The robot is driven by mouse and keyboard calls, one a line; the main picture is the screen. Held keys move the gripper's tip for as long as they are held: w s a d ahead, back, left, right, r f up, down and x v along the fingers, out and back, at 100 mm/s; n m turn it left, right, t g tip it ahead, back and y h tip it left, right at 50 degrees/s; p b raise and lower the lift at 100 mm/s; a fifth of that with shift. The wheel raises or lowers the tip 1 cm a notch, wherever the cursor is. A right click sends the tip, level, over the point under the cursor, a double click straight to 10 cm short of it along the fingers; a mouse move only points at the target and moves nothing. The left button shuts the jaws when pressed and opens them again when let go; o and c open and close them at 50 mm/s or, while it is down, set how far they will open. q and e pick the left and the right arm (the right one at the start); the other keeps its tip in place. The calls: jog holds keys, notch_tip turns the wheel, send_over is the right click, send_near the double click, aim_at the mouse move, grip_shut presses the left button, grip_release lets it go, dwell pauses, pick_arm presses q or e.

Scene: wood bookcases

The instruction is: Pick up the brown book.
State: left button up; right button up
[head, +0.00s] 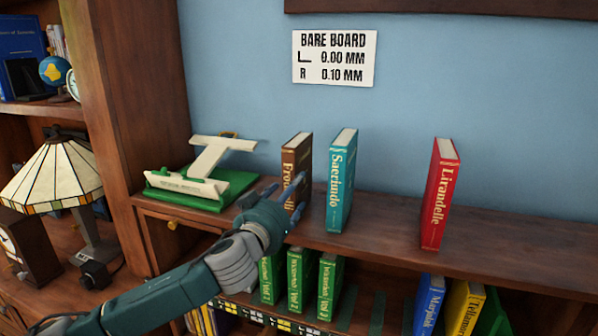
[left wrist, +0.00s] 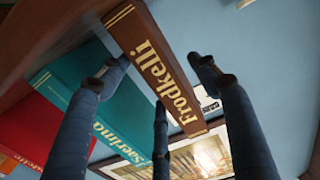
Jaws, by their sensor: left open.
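The brown book (head: 296,158), lettered Frodkelli, stands upright on the upper shelf, left of the teal book (head: 342,180). My left gripper (head: 281,200) is open at its lower front and hides part of the spine. In the left wrist view the brown book (left wrist: 150,50) runs between the spread fingers. One finger is on the teal book's side, one on the far side, and a third lies in front of the spine. I cannot tell whether any finger touches it. My right gripper is not in view.
A red book (head: 440,195) stands farther right; bare shelf lies between it and the teal book. A green-and-white stand (head: 205,185) sits left of the brown book. Green books (head: 300,280) fill part of the shelf below. A lamp (head: 55,175) stands at left.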

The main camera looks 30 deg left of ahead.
pick_arm(q)
jog(key=shift+x, duration=0.8)
jog(key=p+x, duration=0.2)
jog(key=x, duration=0.1)
jog(key=p+x, duration=0.1)
jog(key=shift+w+d+r, duration=0.15)
jog(key=shift+w+r, duration=0.15)
jog(key=shift+r, duration=0.05)
jog(key=shift+w+f, duration=0.2)
jog(key=shift+w, duration=0.3)
jog(key=shift+s, duration=0.1)
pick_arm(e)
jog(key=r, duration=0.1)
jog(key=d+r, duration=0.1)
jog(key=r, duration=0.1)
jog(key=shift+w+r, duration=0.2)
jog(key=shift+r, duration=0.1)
pick_arm(q)
jog(key=c, duration=0.8)
grip_shut()
jog(key=shift+r, duration=0.1)
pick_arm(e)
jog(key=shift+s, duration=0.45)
